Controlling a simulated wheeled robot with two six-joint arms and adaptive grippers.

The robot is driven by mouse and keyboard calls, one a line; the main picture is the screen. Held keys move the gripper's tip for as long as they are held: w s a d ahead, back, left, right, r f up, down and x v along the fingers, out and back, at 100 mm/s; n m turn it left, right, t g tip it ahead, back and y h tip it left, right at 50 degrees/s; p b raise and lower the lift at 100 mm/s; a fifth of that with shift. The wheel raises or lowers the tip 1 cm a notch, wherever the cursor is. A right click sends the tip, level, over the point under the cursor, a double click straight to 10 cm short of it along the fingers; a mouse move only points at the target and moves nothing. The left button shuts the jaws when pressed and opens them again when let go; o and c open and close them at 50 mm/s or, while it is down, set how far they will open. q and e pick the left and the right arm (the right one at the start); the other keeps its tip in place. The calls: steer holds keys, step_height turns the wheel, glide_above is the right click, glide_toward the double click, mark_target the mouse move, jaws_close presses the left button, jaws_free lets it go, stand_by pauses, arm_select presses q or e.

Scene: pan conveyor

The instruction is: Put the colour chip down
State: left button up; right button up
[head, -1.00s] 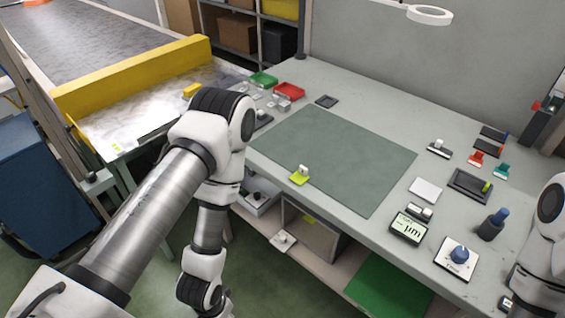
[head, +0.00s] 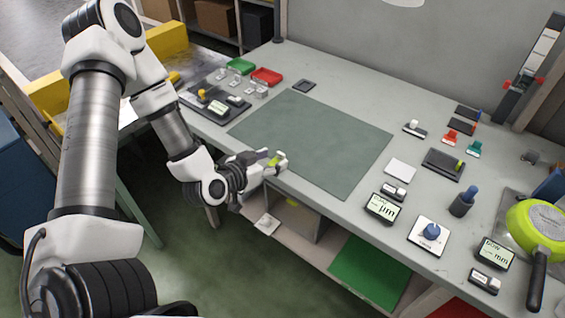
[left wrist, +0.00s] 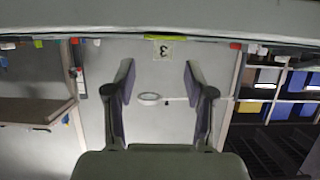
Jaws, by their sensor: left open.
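The colour chip (head: 275,161) is a small yellow-green plate at the front edge of the grey-green mat (head: 318,142). In the left wrist view, which looks upside down, the chip (left wrist: 165,37) is a yellow strip with a pale square part marked 3. My left gripper (head: 272,163) is at the chip in the head view and partly covers it. In the left wrist view the left gripper (left wrist: 159,66) has its two fingers wide apart with nothing clamped. The chip appears beyond the fingertips, in line with the gap. My right gripper is not in view.
A white card (head: 400,171), a black tray (head: 443,164) and a µm display (head: 383,207) stand right of the mat. A green pan (head: 543,222) is at the far right. Red (head: 266,76) and green (head: 240,66) trays are at the back left. Most of the mat is clear.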

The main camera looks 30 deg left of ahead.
mark_target(280, 154)
arm_select(q)
steer(key=x, duration=0.4)
steer(key=shift+a, duration=0.2)
steer(key=c, duration=1)
steer(key=shift+r, duration=0.15)
